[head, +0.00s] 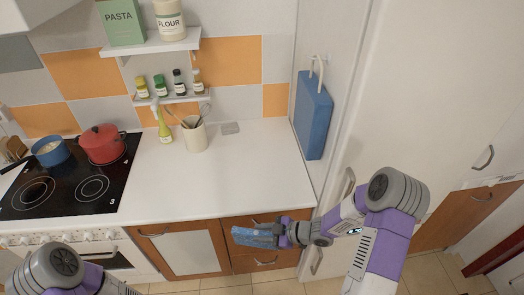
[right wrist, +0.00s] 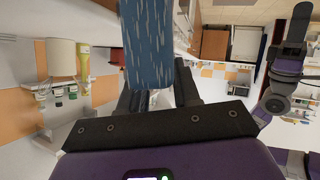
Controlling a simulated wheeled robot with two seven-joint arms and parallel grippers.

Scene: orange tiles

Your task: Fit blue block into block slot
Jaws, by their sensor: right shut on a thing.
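My right gripper (head: 286,235) is shut on the blue block (head: 254,237), which has pale streaks. It holds the block in front of the counter's front edge, near the drawers. In the right wrist view the blue block (right wrist: 150,45) sticks out from between the dark fingers (right wrist: 158,90).
The white counter (head: 240,175) is mostly clear. A utensil holder (head: 194,135) and a yellow-green bottle (head: 164,127) stand at its back. A red pot (head: 102,144) and a blue pan (head: 50,152) sit on the stove. A blue board (head: 313,115) hangs at the right.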

